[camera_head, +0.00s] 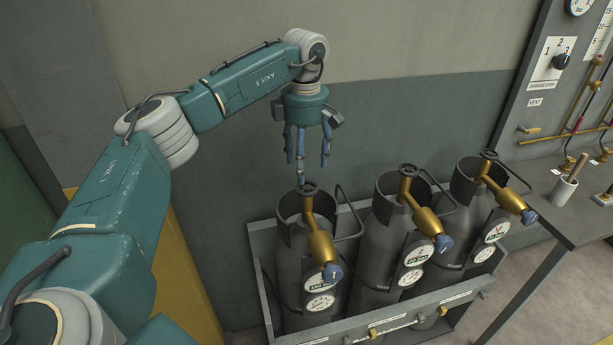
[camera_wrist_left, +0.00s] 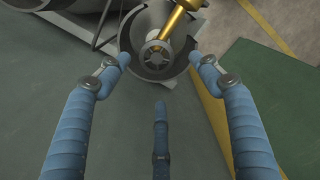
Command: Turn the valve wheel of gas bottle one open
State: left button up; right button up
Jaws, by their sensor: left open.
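Gas bottle one is most likely the leftmost grey bottle (camera_head: 298,260) in the rack; I cannot read a number on it. Its small round valve wheel (camera_head: 308,188) sits on top of a brass valve, inside a dark open collar. In the left wrist view the wheel (camera_wrist_left: 154,57) shows as a spoked ring near the top middle. My left gripper (camera_head: 307,170) hangs pointing down just above this wheel, its blue fingers spread and empty. In the left wrist view the fingers (camera_wrist_left: 160,85) stand apart, with no visible contact with the wheel. My right gripper is not in view.
Two more bottles, the middle one (camera_head: 372,265) and the right one (camera_head: 462,220), stand in the grey rack (camera_head: 262,262) with brass valves, gauges and hoses. A workbench (camera_head: 570,215) and a panel with a selector knob (camera_head: 561,62) are at the right. The wall is close behind.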

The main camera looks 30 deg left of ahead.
aim_at(305, 187)
pick_arm(q)
jog(key=f, duration=0.2)
jog(key=f+p, duration=0.1)
jog(key=f, duration=0.2)
jog(key=shift+w+a+f, duration=0.2)
jog(key=shift+f, duration=0.05)
jog(key=shift+d+f+p, duration=0.1)
jog(key=shift+f+p, duration=0.2)
jog(key=shift+f, duration=0.1)
jog(key=c, duration=0.9)
jog(key=shift+f, duration=0.1)
jog(key=shift+c, duration=0.9)
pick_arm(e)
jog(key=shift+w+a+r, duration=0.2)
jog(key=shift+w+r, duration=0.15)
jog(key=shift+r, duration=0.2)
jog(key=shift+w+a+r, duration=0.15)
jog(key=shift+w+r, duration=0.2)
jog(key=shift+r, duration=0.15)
